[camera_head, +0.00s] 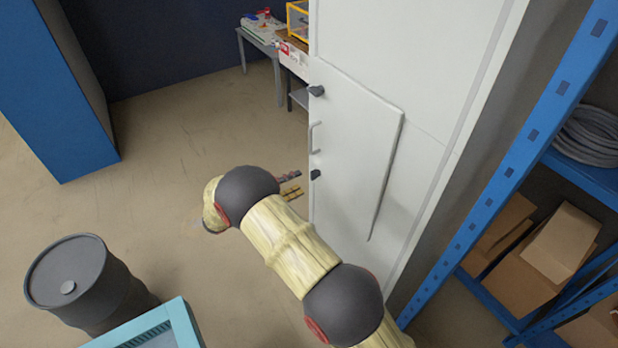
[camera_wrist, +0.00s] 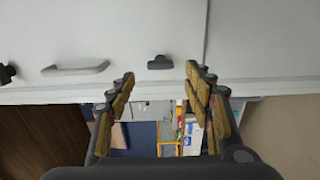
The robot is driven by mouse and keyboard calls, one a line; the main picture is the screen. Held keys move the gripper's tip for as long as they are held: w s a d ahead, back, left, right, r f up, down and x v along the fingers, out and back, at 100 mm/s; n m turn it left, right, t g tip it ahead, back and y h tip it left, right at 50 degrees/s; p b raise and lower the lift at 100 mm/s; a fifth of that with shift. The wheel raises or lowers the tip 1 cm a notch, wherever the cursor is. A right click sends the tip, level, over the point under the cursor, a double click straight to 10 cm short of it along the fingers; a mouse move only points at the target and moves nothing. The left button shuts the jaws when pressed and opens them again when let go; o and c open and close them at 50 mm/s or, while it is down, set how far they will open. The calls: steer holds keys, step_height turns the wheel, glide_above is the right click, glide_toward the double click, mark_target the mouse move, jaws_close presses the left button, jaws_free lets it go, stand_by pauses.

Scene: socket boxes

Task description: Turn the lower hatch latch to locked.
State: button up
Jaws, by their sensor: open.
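The pale grey hatch (camera_head: 355,150) is shut in the white cabinet front. Its lower latch (camera_head: 315,174) is a small dark knob near the left edge, below the handle. In the wrist view, the lower latch (camera_wrist: 160,63) is a dark bar, its long side running along the picture's width, roughly in line with the handle. My gripper (camera_head: 290,184) is open and empty, left of the lower latch. In the wrist view, my gripper's tips (camera_wrist: 160,73) stand on either side of the latch, apparently short of it, with no visible contact.
A handle (camera_head: 313,137) and an upper latch (camera_head: 316,90) sit above the lower latch. A blue rack (camera_head: 520,165) stands right of the cabinet. A dark barrel (camera_head: 85,280) stands at lower left. The floor left of the cabinet is open.

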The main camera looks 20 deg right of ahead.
mark_target(311, 176)
steer(key=x, duration=0.6)
steer(key=shift+c, duration=1.4)
steer(key=c, duration=0.9)
